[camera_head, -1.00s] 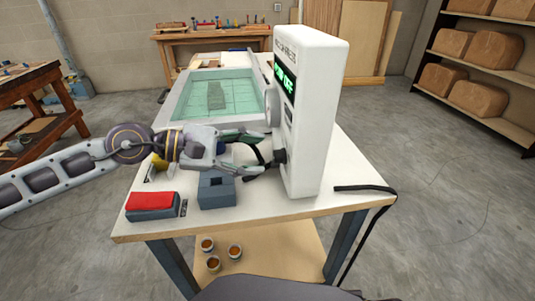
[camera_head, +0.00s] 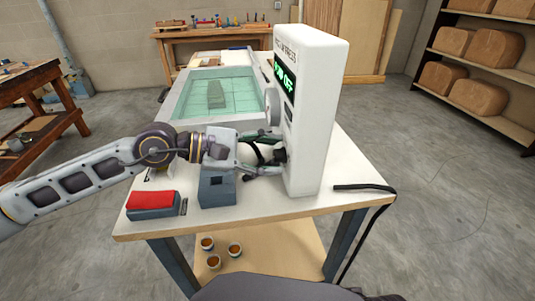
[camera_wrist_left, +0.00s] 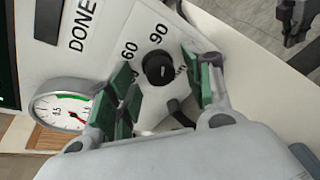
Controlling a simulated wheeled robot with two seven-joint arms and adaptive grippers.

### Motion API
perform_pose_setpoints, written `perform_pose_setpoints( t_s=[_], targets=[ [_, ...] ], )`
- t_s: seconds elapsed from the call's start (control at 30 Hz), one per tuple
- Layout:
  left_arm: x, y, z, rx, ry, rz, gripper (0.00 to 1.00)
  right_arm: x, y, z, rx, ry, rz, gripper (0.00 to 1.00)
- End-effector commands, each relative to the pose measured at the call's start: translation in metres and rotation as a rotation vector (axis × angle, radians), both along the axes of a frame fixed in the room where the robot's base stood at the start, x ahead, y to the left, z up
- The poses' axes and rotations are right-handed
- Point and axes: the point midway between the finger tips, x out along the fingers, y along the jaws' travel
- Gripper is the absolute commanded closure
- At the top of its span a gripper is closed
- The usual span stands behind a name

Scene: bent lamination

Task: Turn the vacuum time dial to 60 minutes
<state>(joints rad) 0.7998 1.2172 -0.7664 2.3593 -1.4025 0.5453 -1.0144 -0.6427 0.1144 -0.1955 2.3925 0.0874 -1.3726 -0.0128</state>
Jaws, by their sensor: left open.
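The vacuum time dial is a black knob (camera_wrist_left: 158,68) on the white panel in the left wrist view. The printed numbers 60 (camera_wrist_left: 130,51) and 90 (camera_wrist_left: 157,33) show beside it; I cannot read its pointer for sure. My left gripper (camera_wrist_left: 161,66) is open, with its green-padded fingers on either side of the knob; contact cannot be made out. In the head view my left gripper (camera_head: 268,157) reaches the side of the white control tower (camera_head: 318,110), whose green display is partly readable, ending in "OFF". My right gripper is not seen.
A round gauge (camera_wrist_left: 62,110) sits close to the fingers. The press bed with a green sheet (camera_head: 240,95) lies behind the arm. A red-topped box (camera_head: 152,203) and a grey block (camera_head: 217,190) stand below it. A black cable (camera_head: 365,187) lies at the table's right.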

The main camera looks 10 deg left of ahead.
Motion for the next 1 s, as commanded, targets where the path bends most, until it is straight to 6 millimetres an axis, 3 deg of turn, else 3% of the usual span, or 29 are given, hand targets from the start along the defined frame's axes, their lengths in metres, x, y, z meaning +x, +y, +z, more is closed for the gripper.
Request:
perform_pose_setpoints(
  t_s=[0.13, 0.5, 1.0],
  targets=[
    [0.0000, 0.0001, 0.0001, 0.000, 0.000, 0.000, 0.48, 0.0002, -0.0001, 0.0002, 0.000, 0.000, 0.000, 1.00],
    [0.0000, 0.0002, 0.0001, 0.000, 0.000, 0.000, 0.94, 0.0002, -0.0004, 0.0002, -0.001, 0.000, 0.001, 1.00],
    [0.0009, 0.0005, -0.0004, -0.032, 0.098, 0.000, 0.94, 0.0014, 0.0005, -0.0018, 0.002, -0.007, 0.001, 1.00]
  ],
)
